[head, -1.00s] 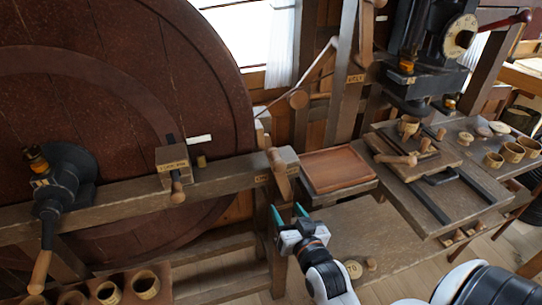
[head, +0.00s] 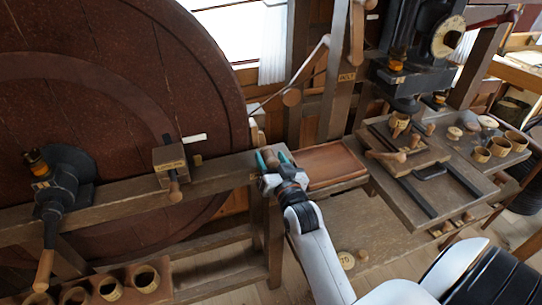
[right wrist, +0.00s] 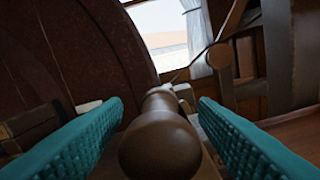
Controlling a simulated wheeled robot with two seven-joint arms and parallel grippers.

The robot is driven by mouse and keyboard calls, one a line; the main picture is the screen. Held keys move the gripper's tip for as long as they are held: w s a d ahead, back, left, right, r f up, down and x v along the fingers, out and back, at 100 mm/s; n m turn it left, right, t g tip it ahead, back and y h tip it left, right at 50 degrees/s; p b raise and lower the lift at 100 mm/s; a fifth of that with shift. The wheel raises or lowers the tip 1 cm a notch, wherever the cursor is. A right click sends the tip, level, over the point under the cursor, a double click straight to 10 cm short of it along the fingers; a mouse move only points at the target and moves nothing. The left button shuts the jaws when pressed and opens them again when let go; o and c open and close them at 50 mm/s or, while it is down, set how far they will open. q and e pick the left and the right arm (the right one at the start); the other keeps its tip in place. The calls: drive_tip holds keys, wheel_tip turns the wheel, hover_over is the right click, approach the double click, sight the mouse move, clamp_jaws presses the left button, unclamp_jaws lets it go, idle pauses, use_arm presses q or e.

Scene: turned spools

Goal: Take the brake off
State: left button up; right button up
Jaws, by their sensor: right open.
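A wooden lever with a rounded handle (head: 269,157) stands at the right end of the long beam (head: 225,172), beside the big wheel. In the right wrist view its round knob (right wrist: 160,148) points at the camera. My right gripper (head: 273,156) is open, with one teal finger on each side of the handle. In the right wrist view, gaps show between the knob and both fingers. A wooden block (head: 169,160) with a peg handle (head: 174,188) sits on the beam against the big dark red wheel (head: 110,75). My left gripper is out of view.
A black crank (head: 65,180) with a wooden handle is at the left. A reddish tray (head: 333,167) lies right of the lever. A press (head: 413,70) stands over a bench with several turned cups. Several cups sit in a low rack (head: 178,286).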

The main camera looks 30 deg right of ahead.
drive_tip(key=shift+w+d, duration=0.1)
drive_tip(key=shift+w, duration=0.2)
clamp_jaws()
